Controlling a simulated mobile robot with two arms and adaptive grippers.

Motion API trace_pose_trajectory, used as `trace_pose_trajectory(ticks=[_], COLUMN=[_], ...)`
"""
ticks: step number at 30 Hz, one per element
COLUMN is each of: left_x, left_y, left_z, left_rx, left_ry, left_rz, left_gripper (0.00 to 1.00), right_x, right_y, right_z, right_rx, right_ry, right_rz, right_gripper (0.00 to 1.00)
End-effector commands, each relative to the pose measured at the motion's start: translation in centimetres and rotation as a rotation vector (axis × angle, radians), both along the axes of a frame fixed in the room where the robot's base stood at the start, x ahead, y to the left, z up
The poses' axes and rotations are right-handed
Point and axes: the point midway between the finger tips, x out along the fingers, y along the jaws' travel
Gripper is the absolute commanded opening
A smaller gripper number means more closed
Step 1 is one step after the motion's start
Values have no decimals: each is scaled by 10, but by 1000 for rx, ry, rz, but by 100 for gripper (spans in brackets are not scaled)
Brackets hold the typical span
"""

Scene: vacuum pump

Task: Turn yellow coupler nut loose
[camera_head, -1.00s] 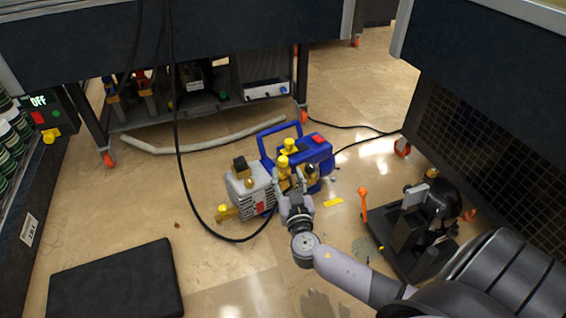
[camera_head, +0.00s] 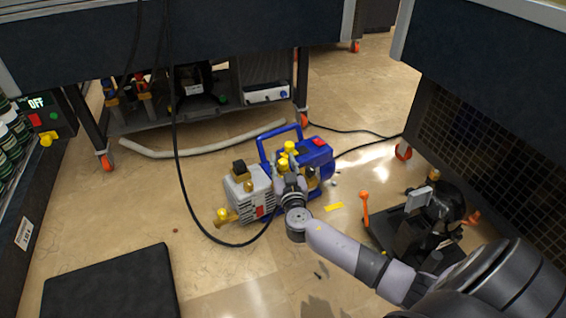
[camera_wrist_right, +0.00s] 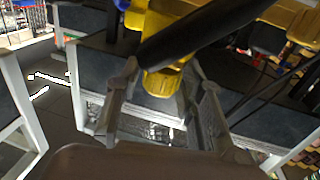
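The vacuum pump, with a grey finned motor (camera_head: 246,194) and a blue body (camera_head: 318,168), stands on the floor in the head view. Yellow fittings stand on its top. The yellow coupler nut (camera_head: 283,163) appears to be the lower one at the middle. My right gripper (camera_head: 288,178) is right at it, its fingertips partly hidden among the pump's parts. In the right wrist view, my right gripper (camera_wrist_right: 163,90) has its two fingers spread, with the yellow nut (camera_wrist_right: 164,82) between them. A gap shows beside the left finger. A dark bar crosses in front of the nut. My left gripper is out of view.
A black cable (camera_head: 183,180) loops on the floor left of the pump. A black mat (camera_head: 110,284) lies at front left. A black device with an orange lever (camera_head: 364,208) stands to the right. A wheeled cart (camera_head: 170,122) is behind. Open floor lies left of the pump.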

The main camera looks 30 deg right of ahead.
Motion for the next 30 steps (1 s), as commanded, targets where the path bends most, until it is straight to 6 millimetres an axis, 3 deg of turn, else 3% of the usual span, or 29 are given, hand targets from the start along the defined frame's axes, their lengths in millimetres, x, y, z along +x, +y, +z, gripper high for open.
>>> trace_pose_trajectory(ticks=[15,23,30], left_x=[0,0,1], left_y=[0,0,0], left_z=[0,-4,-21], left_rx=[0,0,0], left_ry=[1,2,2], left_rz=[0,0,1], left_gripper=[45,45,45], right_x=[0,-1,-1], right_y=[0,0,-1], right_z=[0,-2,-4], right_rx=[0,0,-2], right_ry=[0,0,-1], right_rz=[0,16,119], right_gripper=[0,0,0])
